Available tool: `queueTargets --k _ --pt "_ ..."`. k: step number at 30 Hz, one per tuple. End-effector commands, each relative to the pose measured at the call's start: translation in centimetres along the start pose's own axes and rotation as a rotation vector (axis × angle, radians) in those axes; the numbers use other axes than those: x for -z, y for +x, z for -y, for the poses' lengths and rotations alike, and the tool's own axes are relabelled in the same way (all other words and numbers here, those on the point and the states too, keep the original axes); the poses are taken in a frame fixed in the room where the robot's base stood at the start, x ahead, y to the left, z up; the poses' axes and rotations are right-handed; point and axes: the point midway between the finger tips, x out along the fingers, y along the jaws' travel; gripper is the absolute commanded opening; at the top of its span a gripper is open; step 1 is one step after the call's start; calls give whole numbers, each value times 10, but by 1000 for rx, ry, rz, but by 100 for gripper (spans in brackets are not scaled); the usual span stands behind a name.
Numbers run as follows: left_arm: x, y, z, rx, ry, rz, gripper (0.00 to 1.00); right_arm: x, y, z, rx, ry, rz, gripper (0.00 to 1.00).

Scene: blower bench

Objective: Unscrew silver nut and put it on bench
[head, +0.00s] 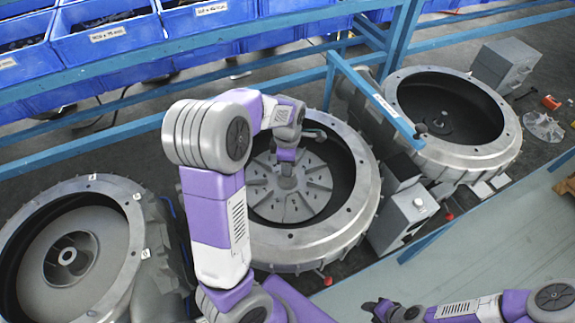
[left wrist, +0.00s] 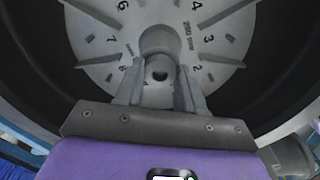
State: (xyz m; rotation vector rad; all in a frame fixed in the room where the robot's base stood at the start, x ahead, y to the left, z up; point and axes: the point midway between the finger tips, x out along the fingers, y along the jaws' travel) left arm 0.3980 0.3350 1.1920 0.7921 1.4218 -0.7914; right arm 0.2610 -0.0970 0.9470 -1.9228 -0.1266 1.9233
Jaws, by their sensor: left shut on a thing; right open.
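My left gripper (head: 287,174) reaches down into the middle blower housing (head: 328,245), at the hub of its grey finned disc (head: 268,198). In the left wrist view, the fingers of my left gripper (left wrist: 158,88) are shut on the silver nut (left wrist: 158,70) at the centre of the numbered disc (left wrist: 120,35). The head view hides the nut behind my left gripper. My right gripper (head: 378,309) is open and empty over the grey bench (head: 490,235) at the lower right.
Blower housings stand to the left (head: 120,200) and right (head: 480,155) of the middle one. A blue rail (head: 375,100) runs close beside the middle housing. Blue bins (head: 110,40) line the back. The visible bench top is mostly clear.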

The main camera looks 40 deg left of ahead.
Motion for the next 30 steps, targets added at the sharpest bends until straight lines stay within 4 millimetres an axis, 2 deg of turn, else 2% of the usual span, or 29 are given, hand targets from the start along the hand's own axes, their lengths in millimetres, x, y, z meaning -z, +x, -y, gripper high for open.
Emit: queueTargets --k 4,18,22,29,30 --pt "0 -2 1 3 -183 -2 4 0 -9 4 0 0 0 43" --pt "0 0 0 0 -895 -2 4 0 -6 2 0 0 0 43" --pt "0 0 0 1 -986 -1 4 0 -6 2 0 0 0 43" --pt "0 0 1 2 -994 -1 4 0 -6 2 0 0 0 43" --pt "0 0 1 2 -994 -2 44 0 -6 2 0 0 0 43"
